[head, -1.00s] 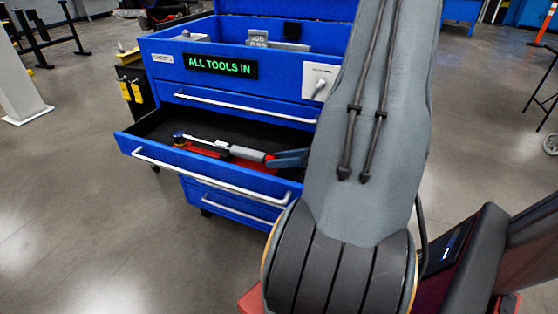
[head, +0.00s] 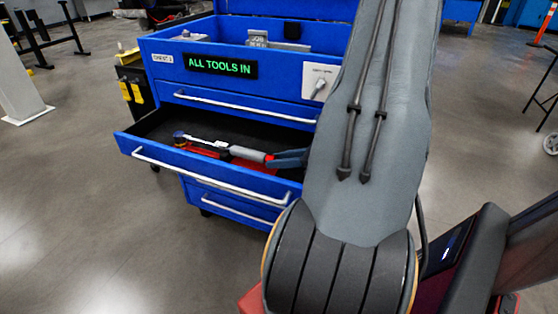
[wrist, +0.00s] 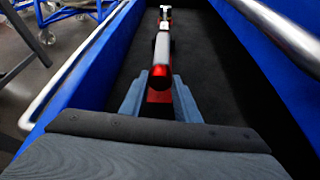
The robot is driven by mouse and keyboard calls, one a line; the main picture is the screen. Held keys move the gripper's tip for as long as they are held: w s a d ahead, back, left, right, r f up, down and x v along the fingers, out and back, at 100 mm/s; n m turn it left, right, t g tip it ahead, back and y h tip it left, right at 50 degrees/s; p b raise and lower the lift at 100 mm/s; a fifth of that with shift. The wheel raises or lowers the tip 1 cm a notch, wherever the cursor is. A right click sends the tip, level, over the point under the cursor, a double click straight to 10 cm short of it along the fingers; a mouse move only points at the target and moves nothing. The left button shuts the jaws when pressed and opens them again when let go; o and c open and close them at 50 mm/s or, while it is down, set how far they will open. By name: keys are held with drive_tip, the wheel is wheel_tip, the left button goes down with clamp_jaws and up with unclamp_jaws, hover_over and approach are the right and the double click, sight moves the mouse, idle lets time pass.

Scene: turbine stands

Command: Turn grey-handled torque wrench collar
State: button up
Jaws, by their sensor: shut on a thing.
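The torque wrench (head: 248,154) lies in the open drawer (head: 140,138) of the blue tool chest, with a grey handle, a red end and a bright shaft running left to a dark head. Red material shows under it. My gripper (head: 290,158) reaches in from the right, its blue-grey fingers at the red end of the handle. In the wrist view the wrench (wrist: 162,48) points away from me. The fingers of my gripper (wrist: 160,90) stand on both sides of the red end, shut on the wrench's collar end. The exact contact is partly hidden.
The drawer's front wall with its white handle (head: 200,177) is close on one side. A closed drawer handle (head: 240,106) is above. The chest's upper tray holds grey blocks (head: 285,46), and a sign (head: 221,67) reads "ALL TOOLS IN". The dark drawer floor (wrist: 205,70) beside the wrench is clear.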

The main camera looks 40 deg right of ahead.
drive_tip(key=o, duration=1)
drive_tip(key=shift+o, duration=0.2)
drive_tip(key=shift+v, duration=4)
